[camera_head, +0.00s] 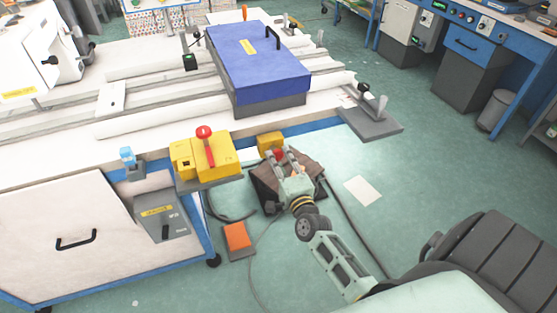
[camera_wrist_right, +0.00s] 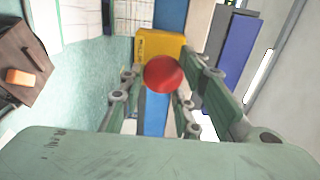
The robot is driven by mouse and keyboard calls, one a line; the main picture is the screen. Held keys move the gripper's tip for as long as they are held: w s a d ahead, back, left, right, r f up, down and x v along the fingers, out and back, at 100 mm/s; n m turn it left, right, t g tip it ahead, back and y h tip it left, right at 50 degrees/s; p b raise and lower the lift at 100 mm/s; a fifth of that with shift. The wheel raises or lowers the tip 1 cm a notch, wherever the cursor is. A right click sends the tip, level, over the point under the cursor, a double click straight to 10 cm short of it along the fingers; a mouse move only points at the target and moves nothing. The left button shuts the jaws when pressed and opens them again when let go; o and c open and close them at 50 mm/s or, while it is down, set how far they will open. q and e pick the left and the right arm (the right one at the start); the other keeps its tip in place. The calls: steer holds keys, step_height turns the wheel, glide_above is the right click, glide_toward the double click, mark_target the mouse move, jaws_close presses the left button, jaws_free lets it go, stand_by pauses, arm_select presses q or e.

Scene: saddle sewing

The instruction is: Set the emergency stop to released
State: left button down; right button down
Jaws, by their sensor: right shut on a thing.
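The emergency stop is a yellow box (camera_head: 270,143) with a round red button (camera_head: 277,154), mounted at the front edge of the machine table. In the right wrist view the red button (camera_wrist_right: 164,74) sits in front of the yellow box (camera_wrist_right: 158,44). My right gripper (camera_head: 280,156) reaches the button from the front. Its fingers lie on either side of the button and are shut on it; they partly hide it in the head view. Whether the button is pressed in or out I cannot tell. My left gripper is not in view.
A larger yellow box (camera_head: 216,155) with a red-knobbed lever stands left of the emergency stop. A dark brown box (camera_head: 265,187) is below my right gripper, and an orange pedal (camera_head: 237,236) lies on the floor. Cables run nearby. A blue-lidded box (camera_head: 258,62) is on the table.

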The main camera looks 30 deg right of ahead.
steer(key=c, duration=1.6)
jaws_free()
steer(key=shift+s+a+f, duration=0.1)
steer(key=shift+s+f, duration=0.15)
steer(key=shift+f, duration=0.4)
steer(key=shift+o, duration=0.7)
steer(key=shift+r, duration=0.25)
steer(key=v, duration=1.2)
steer(key=shift+r, duration=0.1)
steer(key=s+a+f+n+g+y, duration=0.1)
steer(key=s+a+f+n+g, duration=0.25)
steer(key=f, duration=0.65)
steer(key=s+a+f+n+g+y, duration=0.2)
steer(key=s+f+n, duration=0.15)
steer(key=f, duration=0.55)
steer(key=s+a+f+n+g+y, duration=0.1)
steer(key=s+a+f+n+g, duration=0.3)
steer(key=f, duration=0.6)
steer(key=s+f+n+g, duration=0.3)
steer(key=s+f+n, duration=0.3)
steer(key=s, duration=0.7)
steer(key=s+f+n+g, duration=0.4)
steer(key=s+f+n, duration=0.2)
steer(key=s+f, duration=0.5)
steer(key=s, duration=0.2)
steer(key=shift+s+a, duration=0.25)
steer(key=shift+s, duration=0.15)
